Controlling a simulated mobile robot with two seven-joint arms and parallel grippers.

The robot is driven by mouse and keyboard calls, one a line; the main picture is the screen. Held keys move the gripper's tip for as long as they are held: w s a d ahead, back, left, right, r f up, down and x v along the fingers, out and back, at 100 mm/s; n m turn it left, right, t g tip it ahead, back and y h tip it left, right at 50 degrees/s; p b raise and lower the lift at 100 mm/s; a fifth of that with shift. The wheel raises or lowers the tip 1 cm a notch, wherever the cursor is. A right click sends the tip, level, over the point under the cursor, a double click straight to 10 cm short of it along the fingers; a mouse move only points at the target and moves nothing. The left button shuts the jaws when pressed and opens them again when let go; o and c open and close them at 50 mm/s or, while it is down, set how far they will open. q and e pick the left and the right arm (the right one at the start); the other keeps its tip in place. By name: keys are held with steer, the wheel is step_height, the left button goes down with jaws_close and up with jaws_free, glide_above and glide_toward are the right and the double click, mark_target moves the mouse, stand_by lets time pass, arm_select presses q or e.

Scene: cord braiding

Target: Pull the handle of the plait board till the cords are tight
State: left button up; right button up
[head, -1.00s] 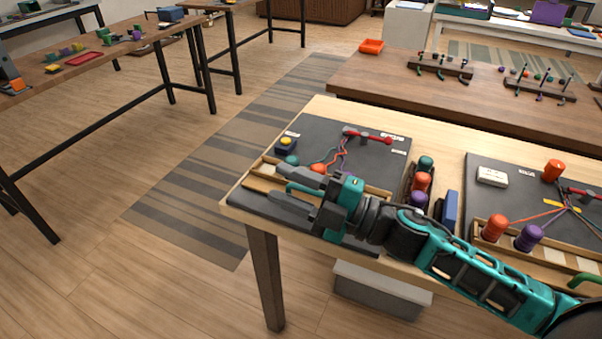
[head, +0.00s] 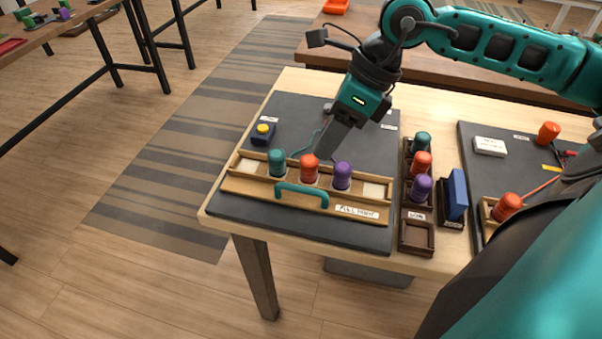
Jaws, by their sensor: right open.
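The plait board (head: 222,208) is a dark slab at the near left of the light wooden table. A wooden bobbin rail (head: 250,188) runs across its front, with a teal handle (head: 302,188) on its near side. A green bobbin (head: 277,162), a red bobbin (head: 310,168) and a purple bobbin (head: 342,176) stand in the rail. My right gripper (head: 325,152) is open, pointing down over the board just behind the red and purple bobbins, apart from the handle. It and my arm hide most of the cords and the board's back. My left gripper is out of view.
A blue block with a yellow button (head: 263,132) sits at the board's back left. To the right are a dark rack of bobbins (head: 421,164) and a blue upright block (head: 456,193). A second board (head: 480,140) stands further right. Floor is clear in front.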

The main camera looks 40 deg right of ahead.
mark_target(297, 186)
steer(key=x, duration=1)
steer(key=shift+w, duration=0.1)
jaws_close()
stand_by(0.3)
